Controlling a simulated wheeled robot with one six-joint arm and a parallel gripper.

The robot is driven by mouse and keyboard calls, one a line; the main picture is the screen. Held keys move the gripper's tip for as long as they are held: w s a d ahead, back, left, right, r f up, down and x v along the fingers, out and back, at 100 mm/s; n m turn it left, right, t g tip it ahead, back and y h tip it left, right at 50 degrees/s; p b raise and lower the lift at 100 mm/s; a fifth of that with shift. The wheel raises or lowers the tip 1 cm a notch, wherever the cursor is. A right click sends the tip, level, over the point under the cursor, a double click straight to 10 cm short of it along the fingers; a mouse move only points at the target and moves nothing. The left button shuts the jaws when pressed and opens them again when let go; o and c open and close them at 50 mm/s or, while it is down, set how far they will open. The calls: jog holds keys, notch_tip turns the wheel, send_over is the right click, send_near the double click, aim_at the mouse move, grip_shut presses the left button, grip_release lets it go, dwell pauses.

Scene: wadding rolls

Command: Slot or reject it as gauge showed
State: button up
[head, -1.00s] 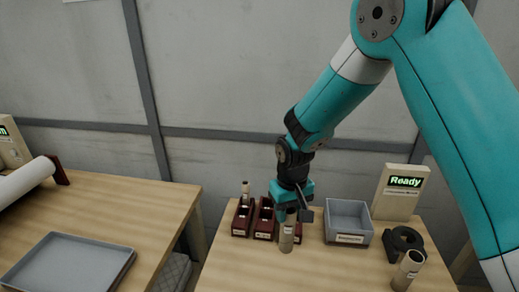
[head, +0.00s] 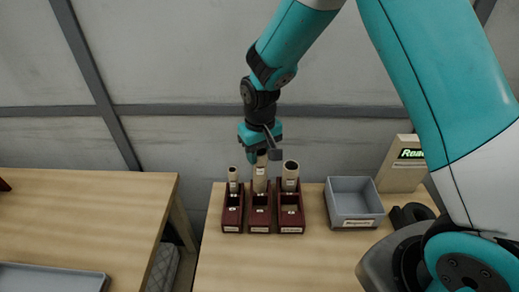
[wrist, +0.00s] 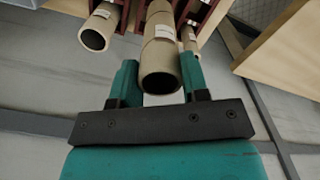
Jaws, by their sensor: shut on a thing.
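Three dark red holders stand side by side: left (head: 232,216), middle (head: 260,217) and right (head: 291,217). A cardboard roll (head: 260,174) stands upright at the back of the middle holder. My gripper (head: 261,157) is shut on its upper end; the wrist view shows the roll (wrist: 160,72) between both fingers. Whether its base rests fully in the socket is hidden. A thin roll (head: 233,180) is in the left holder and a wider roll (head: 290,175) in the right one. The gauge display (head: 411,154) is partly covered by my arm; "Rea" shows.
A grey open bin (head: 353,204) with a label stands right of the holders and looks empty. A black fixture (head: 410,215) is partly hidden by my arm. The table front is clear. Another table (head: 80,215) with a grey tray (head: 50,279) is at left, across a gap.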

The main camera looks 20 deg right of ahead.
aim_at(260, 181)
jog(key=shift+f+b, duration=3.75)
jog(key=shift+f, duration=1.75)
jog(key=o, duration=0.8)
